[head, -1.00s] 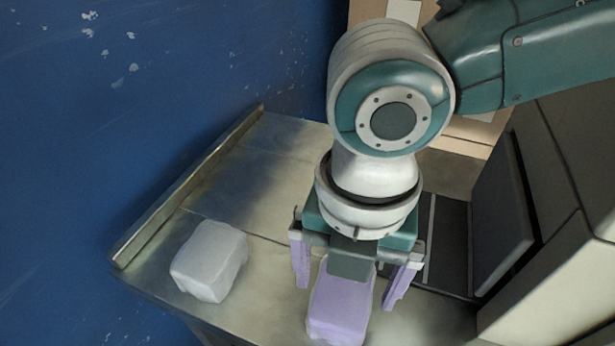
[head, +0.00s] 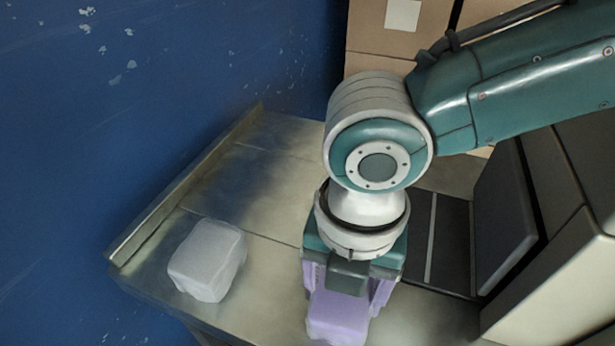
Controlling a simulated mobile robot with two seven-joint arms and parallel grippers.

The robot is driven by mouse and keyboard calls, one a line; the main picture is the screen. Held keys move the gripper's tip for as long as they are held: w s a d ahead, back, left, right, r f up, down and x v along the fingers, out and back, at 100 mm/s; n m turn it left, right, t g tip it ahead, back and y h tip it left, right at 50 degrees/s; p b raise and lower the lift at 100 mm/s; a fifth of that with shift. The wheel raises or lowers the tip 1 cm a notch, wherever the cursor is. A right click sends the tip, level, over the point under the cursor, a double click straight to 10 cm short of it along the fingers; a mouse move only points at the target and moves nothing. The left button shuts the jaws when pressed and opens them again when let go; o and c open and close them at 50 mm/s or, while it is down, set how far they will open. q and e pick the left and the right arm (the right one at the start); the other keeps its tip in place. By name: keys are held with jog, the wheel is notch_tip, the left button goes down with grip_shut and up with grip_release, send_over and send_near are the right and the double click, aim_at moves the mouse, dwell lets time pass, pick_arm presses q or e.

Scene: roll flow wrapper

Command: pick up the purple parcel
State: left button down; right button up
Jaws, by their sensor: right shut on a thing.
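The purple parcel (head: 338,317) is on the metal table near its front edge, in the lower middle of the head view. My right gripper (head: 342,300) comes down over it from above. Its two fingers are on either side of the parcel and shut on it. The gripper body hides the parcel's far part. I cannot tell any gap between the parcel and the table. My left gripper is not in view.
A white parcel (head: 207,260) lies on the table (head: 270,262) to the left. A raised metal rail (head: 185,190) runs along the table's left edge by a blue wall (head: 120,150). A dark belt (head: 450,240) and grey machine housing stand at right. Cardboard boxes (head: 375,35) are behind.

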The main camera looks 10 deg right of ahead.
jog(key=c, duration=0.6)
jog(key=shift+c, duration=0.2)
